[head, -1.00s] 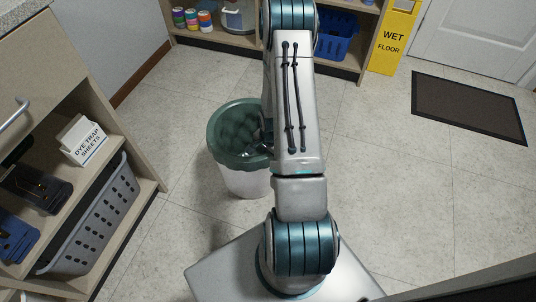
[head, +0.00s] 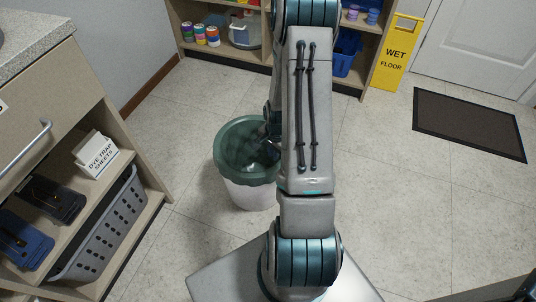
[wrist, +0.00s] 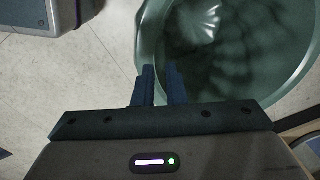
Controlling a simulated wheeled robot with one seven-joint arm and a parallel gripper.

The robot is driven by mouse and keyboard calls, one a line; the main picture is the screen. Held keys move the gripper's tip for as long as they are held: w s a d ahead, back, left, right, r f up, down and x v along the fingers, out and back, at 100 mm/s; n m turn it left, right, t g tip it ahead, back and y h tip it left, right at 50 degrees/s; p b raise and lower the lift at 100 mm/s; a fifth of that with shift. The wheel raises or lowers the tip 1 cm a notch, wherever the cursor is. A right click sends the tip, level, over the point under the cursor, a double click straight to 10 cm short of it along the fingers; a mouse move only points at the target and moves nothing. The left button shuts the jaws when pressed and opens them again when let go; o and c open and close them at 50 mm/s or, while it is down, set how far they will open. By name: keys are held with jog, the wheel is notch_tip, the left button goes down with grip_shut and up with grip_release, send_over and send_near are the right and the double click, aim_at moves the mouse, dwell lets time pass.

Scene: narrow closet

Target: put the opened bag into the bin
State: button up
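The bin (head: 250,195) is a white tub on the floor left of my arm. The dark green bag (head: 240,122) sits in it, with its mouth spread wide and its edge folded over the bin's rim. The bag also shows in the wrist view (wrist: 235,65), where its inside looks creased and hollow. My gripper (wrist: 160,68) is at the bag's edge, its two fingers a little apart with a narrow gap between them. I see no bag clearly pinched there. In the head view my arm hides most of the gripper and the bin's right side.
A shelf unit at left holds a grey basket (head: 104,232) and a dye trap sheets box (head: 96,154). Back shelves hold cans and a blue crate (head: 347,52). A yellow wet floor sign (head: 397,55) and dark mat (head: 468,123) are at right. Floor around the bin is clear.

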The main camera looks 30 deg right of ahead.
jog(key=s+a+r+n, duration=0.3)
jog(key=a+r+n, duration=0.3)
jog(key=r, duration=0.6)
jog(key=s+a+r+n, duration=0.35)
jog(key=a+r, duration=0.35)
jog(key=r, duration=0.4)
jog(key=s+a+r+n, duration=0.5)
jog(key=s+r, duration=0.1)
jog(key=shift+s, duration=0.3)
